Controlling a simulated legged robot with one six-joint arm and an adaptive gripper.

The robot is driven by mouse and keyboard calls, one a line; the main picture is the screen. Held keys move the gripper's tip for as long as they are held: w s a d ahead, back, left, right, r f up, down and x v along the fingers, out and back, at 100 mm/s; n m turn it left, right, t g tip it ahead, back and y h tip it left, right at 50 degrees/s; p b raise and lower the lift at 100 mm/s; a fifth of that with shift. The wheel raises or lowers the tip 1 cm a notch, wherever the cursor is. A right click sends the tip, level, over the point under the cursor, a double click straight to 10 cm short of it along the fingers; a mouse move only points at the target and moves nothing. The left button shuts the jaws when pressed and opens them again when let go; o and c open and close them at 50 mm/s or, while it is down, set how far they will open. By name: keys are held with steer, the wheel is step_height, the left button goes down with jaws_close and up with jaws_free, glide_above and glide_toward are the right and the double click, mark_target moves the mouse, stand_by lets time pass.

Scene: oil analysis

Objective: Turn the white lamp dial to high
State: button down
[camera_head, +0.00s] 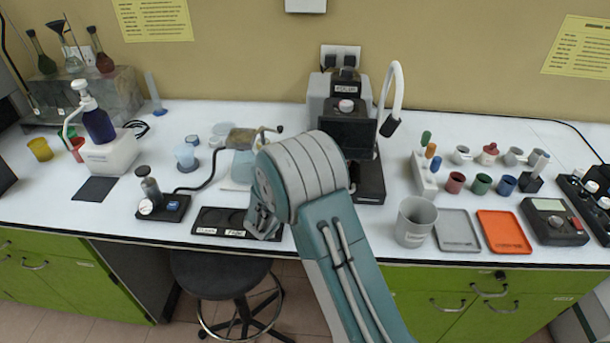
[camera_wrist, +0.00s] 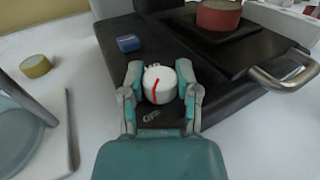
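The white lamp dial (camera_wrist: 165,86) with a red line stands on a black base (camera_wrist: 111,37) in the wrist view. A small label (camera_wrist: 151,117), apparently reading OFF, lies just below it in the picture. The red line runs down the dial's face, slightly tilted. My gripper (camera_wrist: 160,79) has one finger on each side of the dial, close against it; it looks shut on the dial, with no clear gap. A white gooseneck lamp (camera_head: 395,83) rises beside a black instrument (camera_head: 347,129).
A thin rod (camera_wrist: 71,128) lies at left. In the head view a grey cup (camera_head: 415,221) stands right of my arm.

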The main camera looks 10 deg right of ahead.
steer(key=shift+w+m+g+h, duration=0.15)
steer(key=shift+m+g+h, duration=0.15)
steer(key=shift+g, duration=0.1)
steer(key=m+g+h, duration=0.1)
steer(key=m+g, duration=0.1)
steer(key=g, duration=0.1)
steer(key=m+g+h, duration=0.2)
steer(key=shift+m+g+h, duration=0.3)
steer(key=shift+g, duration=0.1)
steer(key=m+g+h, duration=0.1)
steer(key=m+g, duration=0.2)
steer(key=g, duration=0.2)
steer(key=shift+m+g, duration=1.2)
steer(key=shift+g, duration=0.7)
steer(key=shift+r, duration=0.1)
steer(key=shift+c, duration=1.6)
jaws_free()
